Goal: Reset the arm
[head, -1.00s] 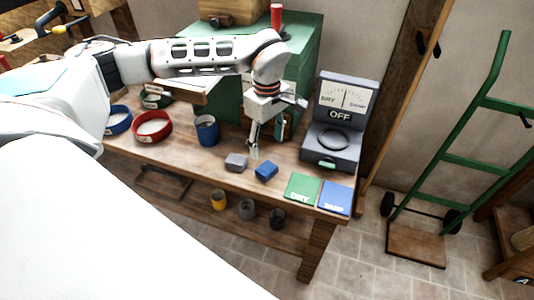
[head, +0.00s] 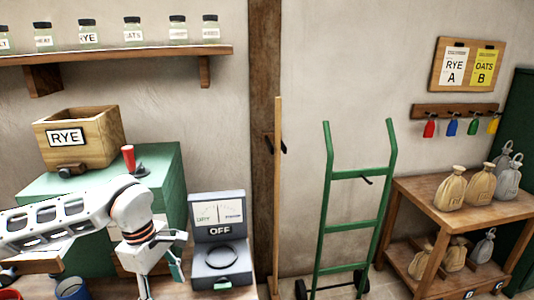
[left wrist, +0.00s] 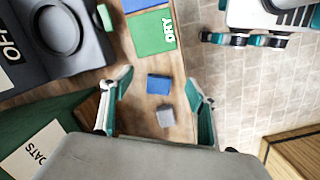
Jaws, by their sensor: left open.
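My left gripper (head: 162,280) hangs at the lower left of the head view, its fingertips partly cut off by the bottom edge. The arm reaches in from the left edge and bends downward at the wrist. In the left wrist view my left gripper (left wrist: 158,100) has its two fingers spread wide with nothing held. A blue block (left wrist: 158,84) and a grey block (left wrist: 165,116) lie on the wooden bench below, seen between the fingers.
A grey meter reading OFF (head: 220,230) stands right of the gripper. A green cabinet (head: 160,165) carries a RYE box (head: 100,130). A green DRY mat (left wrist: 150,35) lies on the bench. A green hand truck (head: 355,225) and a sack shelf (head: 440,200) are farther right.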

